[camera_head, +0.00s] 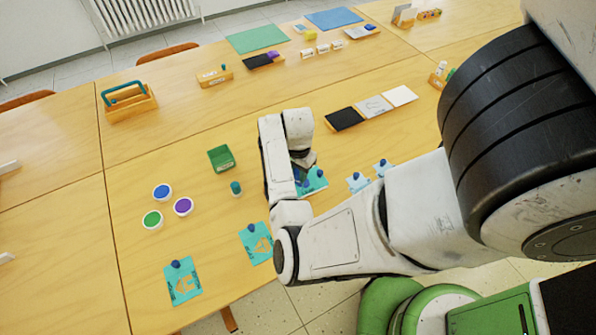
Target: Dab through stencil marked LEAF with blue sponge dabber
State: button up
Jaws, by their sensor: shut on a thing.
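My gripper (303,165) is low over the middle of the table, partly hidden by my own arm links. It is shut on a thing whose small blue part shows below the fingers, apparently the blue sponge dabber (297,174). Just below it lies a teal stencil sheet (316,187), partly covered by my arm; I cannot tell whether the dabber touches it. Other teal stencils with dark blue knobs lie at the near left (184,292), left of my arm (253,251) and to the right (357,186). No stencil wording is readable, so I cannot tell which is marked LEAF.
Blue (162,192), green (152,220) and purple (183,206) paint pots stand at the left. A green-tipped dabber (235,188) and a green box (221,158) are nearby. A wooden caddy (130,108) stands farther back. The table is clear between the caddy and pots.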

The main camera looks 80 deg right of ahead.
jog(key=shift+r+p, duration=0.6)
jog(key=shift+r, duration=2.45)
